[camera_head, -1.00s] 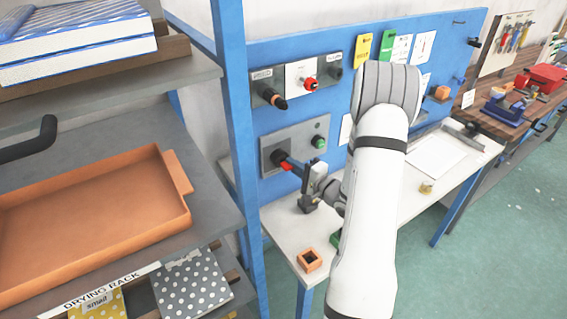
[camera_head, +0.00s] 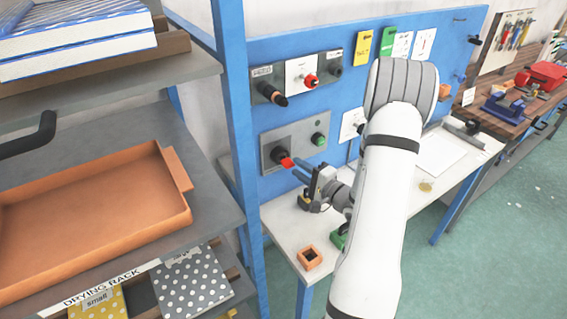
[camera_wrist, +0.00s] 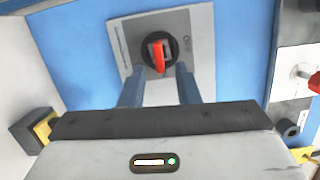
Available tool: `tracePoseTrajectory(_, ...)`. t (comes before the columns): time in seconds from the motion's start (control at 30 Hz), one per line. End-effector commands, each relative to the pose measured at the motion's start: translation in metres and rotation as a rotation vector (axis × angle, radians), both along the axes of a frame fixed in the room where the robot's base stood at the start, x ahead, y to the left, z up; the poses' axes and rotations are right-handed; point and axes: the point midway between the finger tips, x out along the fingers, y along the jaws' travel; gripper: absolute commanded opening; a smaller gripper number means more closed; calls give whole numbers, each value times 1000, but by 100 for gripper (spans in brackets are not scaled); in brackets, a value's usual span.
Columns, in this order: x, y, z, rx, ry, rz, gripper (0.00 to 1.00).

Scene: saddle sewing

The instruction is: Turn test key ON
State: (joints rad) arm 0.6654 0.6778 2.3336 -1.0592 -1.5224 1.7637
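My gripper (camera_head: 301,171) is in front of the plate, just right of and below the key. In the wrist view its two blue fingers (camera_wrist: 158,82) are spread apart, with nothing between them and the key just beyond their tips. The fingers do not appear to touch it.
A grey panel with an orange-tipped knob (camera_head: 272,94) and a red knob (camera_head: 311,81) is above. A small orange box (camera_head: 309,258) and a green block (camera_head: 339,239) sit on the white bench (camera_head: 283,215). A blue post (camera_head: 238,130) stands close at left.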

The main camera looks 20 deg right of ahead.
Motion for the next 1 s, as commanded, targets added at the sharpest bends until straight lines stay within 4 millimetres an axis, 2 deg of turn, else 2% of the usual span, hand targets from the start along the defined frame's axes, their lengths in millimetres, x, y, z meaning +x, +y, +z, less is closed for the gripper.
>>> tracePoseTrajectory(0.2, -14, -3, 0, -1, 0, -1, 29)
tracePoseTrajectory(0.53, -15, -2, 0, -18, -4, 0, 29)
tracePoseTrajectory(0.83, -16, 2, 2, -433, -87, 0, 29)
tracePoseTrajectory(1.0, -16, 3, 5, -547, -108, 0, 29)
